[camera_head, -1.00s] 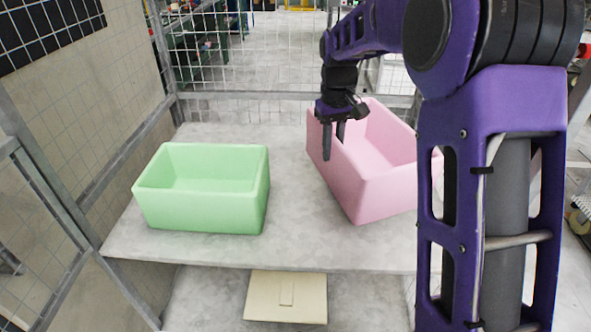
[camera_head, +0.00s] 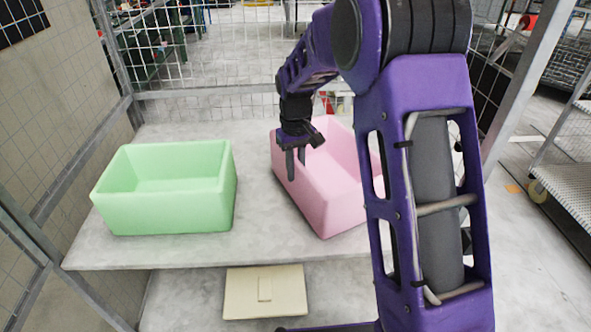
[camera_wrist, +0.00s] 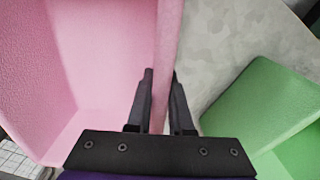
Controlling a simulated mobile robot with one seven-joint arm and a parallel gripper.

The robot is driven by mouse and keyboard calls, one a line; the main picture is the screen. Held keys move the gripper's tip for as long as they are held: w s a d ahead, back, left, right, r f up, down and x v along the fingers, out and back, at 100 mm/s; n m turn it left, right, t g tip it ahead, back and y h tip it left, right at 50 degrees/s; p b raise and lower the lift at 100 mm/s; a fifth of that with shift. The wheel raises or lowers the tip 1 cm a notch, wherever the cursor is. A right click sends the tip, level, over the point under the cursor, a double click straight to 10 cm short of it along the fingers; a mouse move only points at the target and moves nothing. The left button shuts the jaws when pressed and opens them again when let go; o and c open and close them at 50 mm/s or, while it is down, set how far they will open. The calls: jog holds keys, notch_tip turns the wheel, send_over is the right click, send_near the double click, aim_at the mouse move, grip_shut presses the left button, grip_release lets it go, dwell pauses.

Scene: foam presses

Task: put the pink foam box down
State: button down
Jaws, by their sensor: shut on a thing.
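The pink foam box (camera_head: 328,200) is at the right of the grey table, turned at an angle, its open side up and its inside empty where I can see it. My gripper (camera_head: 296,163) points down at its left wall, one finger on each side. The wrist view shows the fingers (camera_wrist: 160,88) closed across the thin wall of the pink box (camera_wrist: 95,60). Whether the box's base touches the tabletop I cannot tell. My arm hides the box's right part in the head view.
A green foam box (camera_head: 165,205) stands on the left of the table (camera_head: 250,232), also seen in the wrist view (camera_wrist: 262,108). A bare strip of table lies between the boxes. Wire mesh fencing (camera_head: 210,70) borders the back and left. A beige lidded item (camera_head: 264,300) lies below the tabletop.

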jog(key=c, duration=0.8)
grip_release()
notch_tip(320, 180, up, 12)
jog(key=shift+r+p, duration=0.1)
jog(key=shift+p, duration=0.85)
jog(key=shift+a, duration=0.1)
